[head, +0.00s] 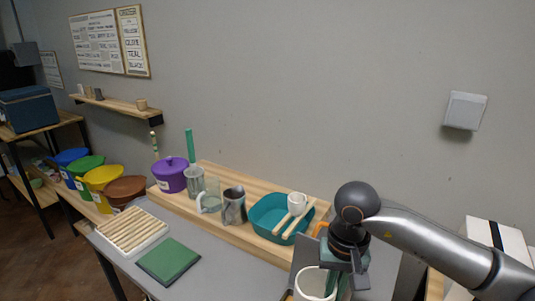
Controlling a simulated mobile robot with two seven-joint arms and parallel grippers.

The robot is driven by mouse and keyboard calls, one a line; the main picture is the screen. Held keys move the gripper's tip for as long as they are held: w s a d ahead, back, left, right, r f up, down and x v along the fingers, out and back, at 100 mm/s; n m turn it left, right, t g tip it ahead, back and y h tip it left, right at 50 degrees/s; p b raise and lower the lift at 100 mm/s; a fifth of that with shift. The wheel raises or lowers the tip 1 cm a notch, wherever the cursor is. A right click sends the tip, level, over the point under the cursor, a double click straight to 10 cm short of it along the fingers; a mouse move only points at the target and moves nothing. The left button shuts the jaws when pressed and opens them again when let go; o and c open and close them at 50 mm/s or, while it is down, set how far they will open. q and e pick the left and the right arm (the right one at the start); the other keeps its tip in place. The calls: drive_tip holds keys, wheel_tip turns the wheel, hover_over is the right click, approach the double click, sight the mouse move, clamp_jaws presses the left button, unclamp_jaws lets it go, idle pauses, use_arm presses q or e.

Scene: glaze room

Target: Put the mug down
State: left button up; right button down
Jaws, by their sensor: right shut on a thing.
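My right gripper (342,282) comes in from the right and points down at the bottom of the picture. It is shut on a white mug (311,284), which shows just left of the fingers. The mug looks upright with its open rim up, and its lower part is cut off by the picture edge. Whether its base touches anything is hidden. My left gripper is not in view.
A teal basin (258,222) on the wooden board holds sticks and a smaller white cup (297,203). Left stand a dark patterned mug (234,206), a glass jug (210,196) and a purple lidded pot (171,176). A slatted rack (131,231) and green tile (169,262) lie in front.

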drive_tip(key=s+d+n+p, duration=0.1)
drive_tip(key=s+d, duration=0.5)
drive_tip(key=s, duration=0.1)
drive_tip(key=shift+r+n, duration=0.4)
drive_tip(key=shift+s, duration=0.25)
